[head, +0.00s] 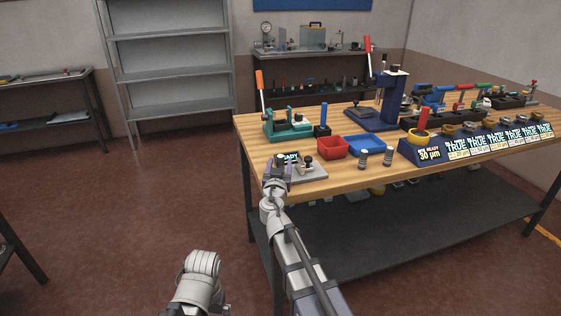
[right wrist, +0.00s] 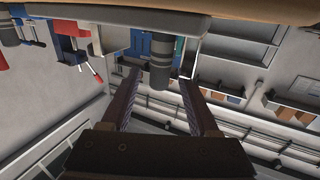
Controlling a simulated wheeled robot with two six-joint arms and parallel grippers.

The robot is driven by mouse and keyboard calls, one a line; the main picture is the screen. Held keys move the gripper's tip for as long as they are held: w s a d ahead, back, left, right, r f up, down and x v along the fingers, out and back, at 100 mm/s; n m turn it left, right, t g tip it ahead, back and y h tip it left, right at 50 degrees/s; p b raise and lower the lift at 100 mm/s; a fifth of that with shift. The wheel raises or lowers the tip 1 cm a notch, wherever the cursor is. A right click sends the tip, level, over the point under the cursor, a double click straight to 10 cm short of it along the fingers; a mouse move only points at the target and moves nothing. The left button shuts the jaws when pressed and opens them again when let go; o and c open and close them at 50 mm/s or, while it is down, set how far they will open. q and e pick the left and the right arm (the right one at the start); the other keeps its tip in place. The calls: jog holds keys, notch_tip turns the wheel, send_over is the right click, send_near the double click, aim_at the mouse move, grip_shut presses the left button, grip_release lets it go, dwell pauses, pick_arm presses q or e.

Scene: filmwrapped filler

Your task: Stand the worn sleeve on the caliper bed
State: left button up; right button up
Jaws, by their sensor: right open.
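The caliper bed (head: 312,174) is a grey plate with a dark knobbed post and a small lit display, at the near left corner of the bench. My right gripper (head: 277,167) is at its left side. In the right wrist view the right gripper (right wrist: 158,82) is open, and a dark grey banded sleeve (right wrist: 161,62) appears between its fingertips, with gaps to both. That sleeve appears upright on the grey plate; the view is upside down. In the head view the gripper mostly hides it. Two similar grey sleeves (head: 363,158) (head: 388,157) stand right of the bed.
A green lever press (head: 288,128) and a blue press (head: 390,100) stand farther back. A row of lit displays (head: 480,141) lines the front edge to the right.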

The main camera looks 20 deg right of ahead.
jog(key=v, duration=0.9)
jog(key=shift+s, duration=0.35)
